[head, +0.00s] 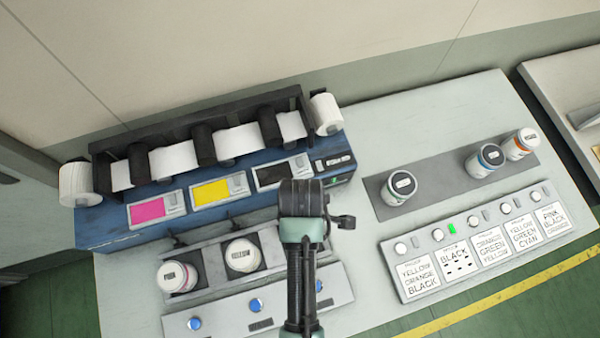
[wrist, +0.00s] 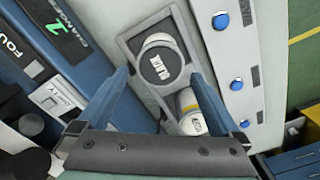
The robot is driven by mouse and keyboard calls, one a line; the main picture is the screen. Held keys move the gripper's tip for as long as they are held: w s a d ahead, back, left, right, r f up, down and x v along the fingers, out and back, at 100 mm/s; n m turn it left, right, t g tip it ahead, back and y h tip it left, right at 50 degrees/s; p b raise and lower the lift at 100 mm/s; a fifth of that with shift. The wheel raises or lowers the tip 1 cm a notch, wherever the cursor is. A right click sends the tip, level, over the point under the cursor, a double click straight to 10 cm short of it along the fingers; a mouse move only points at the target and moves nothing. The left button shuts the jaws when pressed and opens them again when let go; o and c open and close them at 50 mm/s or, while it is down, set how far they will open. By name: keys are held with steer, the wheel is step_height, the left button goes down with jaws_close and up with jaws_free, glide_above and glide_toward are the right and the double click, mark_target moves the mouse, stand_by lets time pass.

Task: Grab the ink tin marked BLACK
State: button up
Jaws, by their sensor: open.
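In the wrist view a tin with a dark lid and white body (wrist: 160,66) sits in a slot of the ink tray; its lid label is too blurred to read surely. My gripper (wrist: 160,76) is open and empty, its blue fingers on either side of this tin in the picture; I see no contact. A tin with a yellow band (wrist: 190,112) is next to it, nearer my gripper's palm. In the head view my arm hides the tray's right slot and my fingertips. The pink tin (head: 178,278) and yellow tin (head: 243,256) fill the other slots.
A dark grey mat (head: 440,180) at right holds a dark-lidded tin (head: 398,188), a blue-banded tin (head: 485,160) and an orange-banded tin (head: 521,144). A card panel (head: 405,285) stands in front; a green light (head: 451,229) glows above its BLACK card. The blue press (head: 105,228) stands behind the tray.

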step_height(320, 180, down, 6)
steer(key=shift+r, duration=0.25)
steer(key=shift+f+p, duration=0.35)
steer(key=shift+f, duration=2.2)
jaws_close()
steer(key=shift+r, duration=0.1)
